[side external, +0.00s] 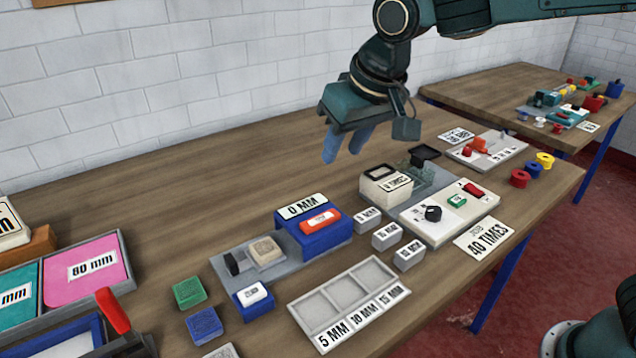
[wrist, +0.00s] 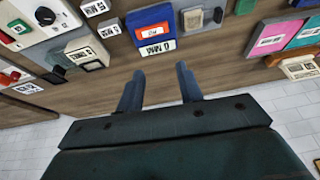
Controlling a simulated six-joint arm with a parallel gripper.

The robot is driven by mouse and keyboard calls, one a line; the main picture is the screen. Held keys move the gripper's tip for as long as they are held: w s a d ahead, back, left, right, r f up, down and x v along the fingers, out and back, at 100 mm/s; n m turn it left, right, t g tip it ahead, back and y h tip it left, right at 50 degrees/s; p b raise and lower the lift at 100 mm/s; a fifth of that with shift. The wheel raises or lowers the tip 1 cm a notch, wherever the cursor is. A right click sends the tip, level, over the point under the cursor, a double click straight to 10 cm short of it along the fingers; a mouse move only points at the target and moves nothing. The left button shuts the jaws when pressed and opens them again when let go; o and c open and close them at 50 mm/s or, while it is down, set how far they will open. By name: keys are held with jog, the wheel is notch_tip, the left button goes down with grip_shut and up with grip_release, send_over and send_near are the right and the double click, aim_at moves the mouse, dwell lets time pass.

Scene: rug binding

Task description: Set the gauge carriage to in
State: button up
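The gauge appears to be the grey base (side external: 262,268) carrying a blue block (side external: 318,238) with a red-framed label and a "0 MM" sign (side external: 303,206). A beige block (side external: 266,252) and a small black upright piece (side external: 232,262) sit on the base, left of the blue block. I cannot tell which part is the carriage. The blue block (wrist: 148,22) and beige block (wrist: 192,18) also show in the wrist view. My gripper (side external: 346,155) hangs in the air above and behind the gauge, apart from it. Its two blue fingers (wrist: 160,72) are spread, with nothing between them.
Several small labelled grey blocks (side external: 386,236) stand right of the gauge. A grey tray (side external: 340,303) marked 5, 10 and 15 MM lies in front. A white panel (side external: 455,226) with a black knob stands farther right. Green and blue blocks (side external: 189,292) lie front left.

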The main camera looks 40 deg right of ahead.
jog(key=s+d+r, duration=0.2)
jog(key=s+d, duration=0.2)
jog(key=d, duration=0.2)
jog(key=shift+s+d, duration=0.2)
jog(key=shift+s, duration=0.1)
send_over(231, 260)
jog(key=s, duration=0.6)
notch_tip(231, 260, down, 12)
jog(key=shift+w, duration=0.2)
jog(key=x, duration=1.3)
jog(key=shift+w+d+f, duration=0.1)
jog(key=shift+f, duration=0.25)
grip_shut()
